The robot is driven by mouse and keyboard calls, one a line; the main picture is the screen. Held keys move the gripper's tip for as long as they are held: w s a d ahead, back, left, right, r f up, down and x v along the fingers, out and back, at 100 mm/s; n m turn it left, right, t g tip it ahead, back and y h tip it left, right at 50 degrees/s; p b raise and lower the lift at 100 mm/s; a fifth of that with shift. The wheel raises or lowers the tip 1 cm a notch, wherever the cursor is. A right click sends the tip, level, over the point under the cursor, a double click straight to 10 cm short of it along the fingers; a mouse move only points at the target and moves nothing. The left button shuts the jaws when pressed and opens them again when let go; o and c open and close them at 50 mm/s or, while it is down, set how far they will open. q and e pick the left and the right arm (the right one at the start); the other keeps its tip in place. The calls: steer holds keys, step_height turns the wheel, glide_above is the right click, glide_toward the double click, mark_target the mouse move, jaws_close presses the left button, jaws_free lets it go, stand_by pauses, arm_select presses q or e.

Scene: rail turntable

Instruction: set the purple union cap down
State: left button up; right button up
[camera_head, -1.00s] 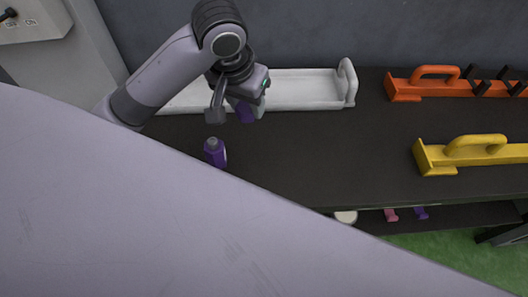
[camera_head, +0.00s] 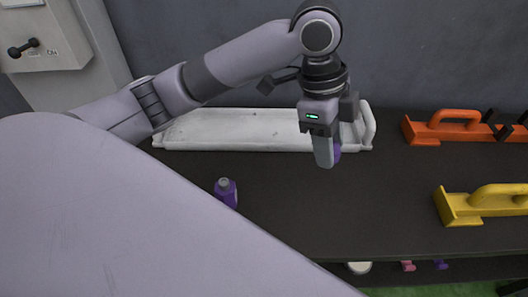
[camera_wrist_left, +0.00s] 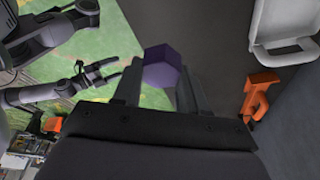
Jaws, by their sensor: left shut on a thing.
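My left gripper (camera_head: 326,158) is shut on the purple union cap (camera_head: 337,153) and holds it above the dark bench, in front of the white tray. Most of the cap is hidden behind the fingers in the head view. In the left wrist view the cap (camera_wrist_left: 160,67) shows as a purple hexagonal piece between the fingertips. My right gripper (camera_wrist_left: 108,70) shows small at the left of the left wrist view, far from the cap. Whether its fingers are open or shut is not clear.
A purple bottle-like piece with a grey top (camera_head: 226,193) stands on the dark bench (camera_head: 380,205). The white tray (camera_head: 230,131) lies at the back. An orange holder (camera_head: 440,132) and a yellow one (camera_head: 460,209) are at the right. The bench middle is clear.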

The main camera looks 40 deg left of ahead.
mark_target(315, 214)
arm_select(q)
step_height(315, 214, down, 20)
steer(key=shift+b, duration=1)
steer(key=shift+f, duration=0.1)
steer(key=o, duration=1.2)
steer(key=shift+c, duration=0.2)
steer(key=p+v, duration=0.1)
steer(key=v, duration=1.1)
steer(key=shift+d, duration=0.1)
